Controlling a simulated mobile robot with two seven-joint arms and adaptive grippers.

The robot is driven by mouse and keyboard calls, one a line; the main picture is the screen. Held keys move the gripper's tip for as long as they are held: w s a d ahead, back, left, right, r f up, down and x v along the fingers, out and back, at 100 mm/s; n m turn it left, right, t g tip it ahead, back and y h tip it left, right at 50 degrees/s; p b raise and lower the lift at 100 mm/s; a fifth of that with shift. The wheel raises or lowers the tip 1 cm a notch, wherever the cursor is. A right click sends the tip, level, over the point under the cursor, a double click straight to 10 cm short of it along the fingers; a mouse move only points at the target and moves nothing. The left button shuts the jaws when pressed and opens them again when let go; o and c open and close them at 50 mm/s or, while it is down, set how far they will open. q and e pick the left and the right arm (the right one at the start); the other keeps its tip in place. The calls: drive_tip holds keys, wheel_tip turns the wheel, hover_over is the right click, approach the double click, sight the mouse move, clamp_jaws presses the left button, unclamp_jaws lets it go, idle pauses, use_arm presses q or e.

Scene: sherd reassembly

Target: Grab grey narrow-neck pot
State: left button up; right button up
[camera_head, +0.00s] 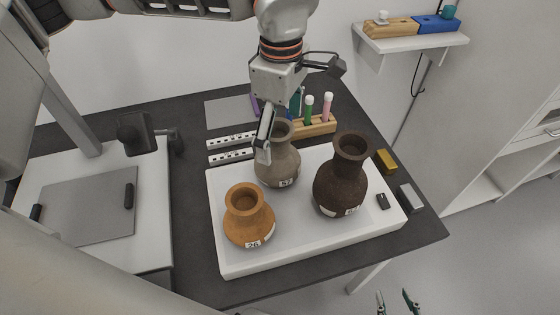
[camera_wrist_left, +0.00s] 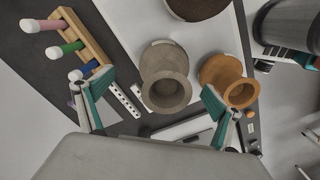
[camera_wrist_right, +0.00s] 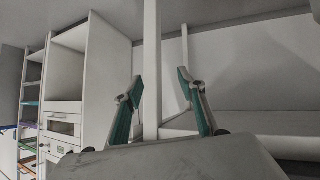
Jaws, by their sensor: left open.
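The grey narrow-neck pot (camera_head: 279,165) stands upright on a white tray, at the back between an orange pot and a dark brown pot. Its neck is partly hidden by my left gripper (camera_head: 280,118), which is above and behind it with the fingers pointing down. In the left wrist view the grey pot (camera_wrist_left: 165,72) lies between the spread fingertips of my left gripper (camera_wrist_left: 157,84). The gripper is open and I see no grip on the pot. My right gripper (camera_wrist_right: 158,90) is open and empty in its wrist view; its fingertips show at the bottom right of the head view.
The orange pot (camera_head: 248,222) and the dark brown pot (camera_head: 340,184) stand close by on the white tray (camera_head: 290,232). A wooden rack (camera_head: 312,127) with several capped tubes is behind. Yellow (camera_head: 386,160) and grey (camera_head: 411,197) blocks lie right of the tray.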

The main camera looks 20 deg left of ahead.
sight(278, 157)
use_arm(q)
drive_tip(key=shift+s+f, duration=0.15)
drive_tip(key=shift+f, duration=0.55)
drive_tip(key=f, duration=0.6)
drive_tip(key=shift+s+a+b, duration=0.2)
drive_tip(key=shift+s+b, duration=0.1)
drive_tip(key=shift+b, duration=0.1)
drive_tip(key=c, duration=1.8)
